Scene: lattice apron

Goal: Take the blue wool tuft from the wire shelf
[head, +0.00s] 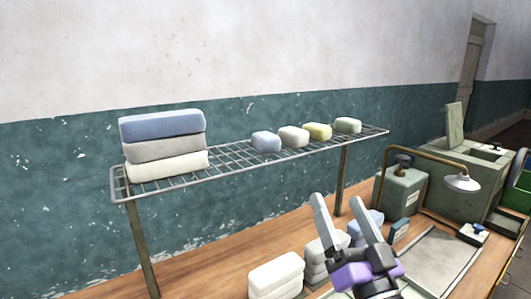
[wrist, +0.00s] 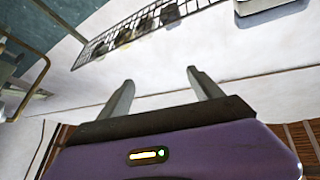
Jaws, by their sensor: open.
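The blue wool tuft (head: 266,142) is a small rounded pale-blue block on the wire shelf (head: 232,164). It sits just right of a folded stack and left of a whitish tuft (head: 292,137). In the wrist view, small dark tufts show on the shelf's grid; the one nearest the stack (wrist: 170,14) appears to be the blue one, though its colour is unclear there. My gripper (head: 341,197) is open and empty, in front of and below the shelf, to the right of the blue tuft. Its fingers (wrist: 160,78) point toward the shelf, well apart from the tufts.
The folded stack (head: 165,148) has a blue top. White blocks (head: 276,274) stand on the wooden bench (head: 205,262) beneath. A brass lamp (head: 461,182) and green box (head: 401,192) stand right.

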